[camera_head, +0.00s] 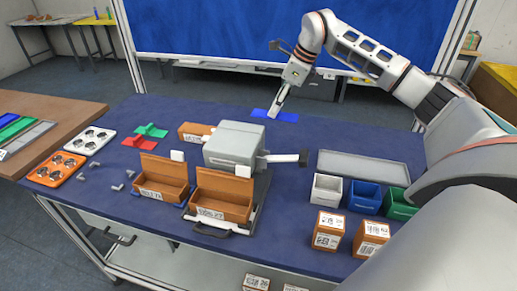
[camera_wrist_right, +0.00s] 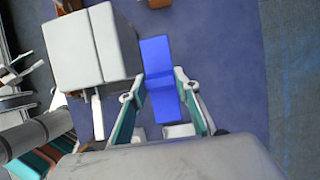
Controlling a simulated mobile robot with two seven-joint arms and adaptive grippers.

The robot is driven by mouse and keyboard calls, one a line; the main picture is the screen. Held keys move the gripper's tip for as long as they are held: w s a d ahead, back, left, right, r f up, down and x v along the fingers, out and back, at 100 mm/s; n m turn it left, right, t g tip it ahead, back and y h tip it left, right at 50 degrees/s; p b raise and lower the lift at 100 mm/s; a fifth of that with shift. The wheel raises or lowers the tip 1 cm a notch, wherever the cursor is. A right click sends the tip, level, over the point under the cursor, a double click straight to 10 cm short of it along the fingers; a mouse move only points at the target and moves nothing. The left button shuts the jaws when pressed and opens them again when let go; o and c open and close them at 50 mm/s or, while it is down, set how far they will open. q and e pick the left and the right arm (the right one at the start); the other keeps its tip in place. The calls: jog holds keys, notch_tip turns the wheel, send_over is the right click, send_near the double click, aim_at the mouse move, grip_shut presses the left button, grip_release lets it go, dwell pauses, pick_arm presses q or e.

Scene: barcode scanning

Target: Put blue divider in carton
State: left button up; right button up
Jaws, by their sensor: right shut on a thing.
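The blue divider (camera_head: 284,117) is a flat blue piece at the back of the blue table, behind the grey machine. My right gripper (camera_head: 275,112) reaches down to it and is shut on it. In the right wrist view the blue divider (camera_wrist_right: 158,55) extends out from between the fingers of my right gripper (camera_wrist_right: 160,76). I cannot tell whether it touches the table. Two open brown cartons, one at the left (camera_head: 160,193) and one at the right (camera_head: 222,211), stand in front of the machine with lids raised. Their insides look empty. My left gripper is not in view.
The grey machine (camera_head: 233,145) stands between the divider and the open cartons. Red (camera_head: 138,142) and green (camera_head: 151,130) dividers lie at left. A grey tray (camera_head: 362,167), small white (camera_head: 326,190), blue (camera_head: 364,197) and green (camera_head: 400,207) bins, and closed cartons (camera_head: 328,231) occupy the right.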

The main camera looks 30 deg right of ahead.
notch_tip(320, 180, down, 12)
jog(key=shift+r, duration=0.1)
jog(key=shift+f+p, duration=0.3)
jog(key=shift+f, duration=0.5)
notch_tip(320, 180, down, 3)
jog(key=shift+f, duration=0.4)
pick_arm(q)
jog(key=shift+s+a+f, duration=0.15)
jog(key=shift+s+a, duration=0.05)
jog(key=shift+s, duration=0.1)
pick_arm(e)
jog(key=shift+f, duration=0.15)
jog(key=o, duration=0.9)
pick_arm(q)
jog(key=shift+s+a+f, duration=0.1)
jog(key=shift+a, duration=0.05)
